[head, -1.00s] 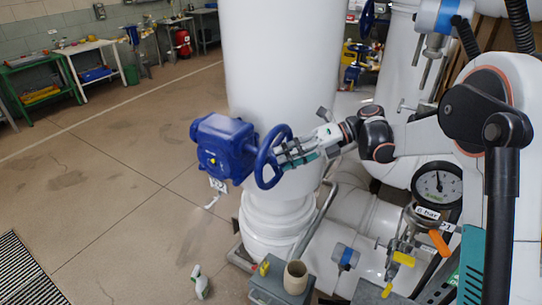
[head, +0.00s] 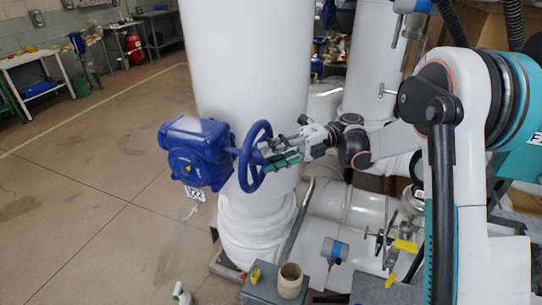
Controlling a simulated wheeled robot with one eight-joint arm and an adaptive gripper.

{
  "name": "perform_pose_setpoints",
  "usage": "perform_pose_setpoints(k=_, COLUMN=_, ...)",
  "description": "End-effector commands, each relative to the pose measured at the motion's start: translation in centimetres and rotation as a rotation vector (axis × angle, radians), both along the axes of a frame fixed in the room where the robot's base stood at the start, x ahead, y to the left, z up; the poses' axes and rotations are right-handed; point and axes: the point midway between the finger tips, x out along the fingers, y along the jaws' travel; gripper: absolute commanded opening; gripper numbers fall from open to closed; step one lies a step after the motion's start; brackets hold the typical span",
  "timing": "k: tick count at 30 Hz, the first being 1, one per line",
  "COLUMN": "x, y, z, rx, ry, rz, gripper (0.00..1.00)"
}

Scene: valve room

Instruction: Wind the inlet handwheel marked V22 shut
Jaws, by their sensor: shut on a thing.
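The blue handwheel (head: 255,157) stands upright on the right side of a blue gearbox (head: 196,153), in front of a thick white pipe. A white tag marked V22 (head: 195,195) hangs under the gearbox. My gripper (head: 268,156) reaches in from the right and is shut on the right side of the handwheel's rim. The fingers hide part of the wheel there, and the exact contact is too small to see.
A grey box (head: 275,291) with a beige cup (head: 290,281) and a small yellow object stands below the wheel. A spray bottle (head: 181,293) is on the floor. Pipes and a yellow-handled valve (head: 405,246) crowd the lower right. The floor at left is clear.

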Motion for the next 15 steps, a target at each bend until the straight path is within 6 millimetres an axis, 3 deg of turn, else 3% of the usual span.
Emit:
perform_pose_setpoints(k=6, x=-0.08, y=0.31, z=-0.09, rx=-0.002, ry=-0.001, rz=0.003, gripper=0.0)
perform_pose_setpoints(k=7, x=-0.07, y=0.31, z=-0.09, rx=-0.002, ry=-0.001, rz=0.003, gripper=0.39)
perform_pose_setpoints(k=9, x=-0.07, y=0.31, z=-0.08, rx=-0.001, ry=0.0, rz=0.003, gripper=0.54)
perform_pose_setpoints(k=15, x=-0.02, y=0.18, z=-0.03, rx=-0.001, ry=-0.001, rz=0.001, gripper=0.54)
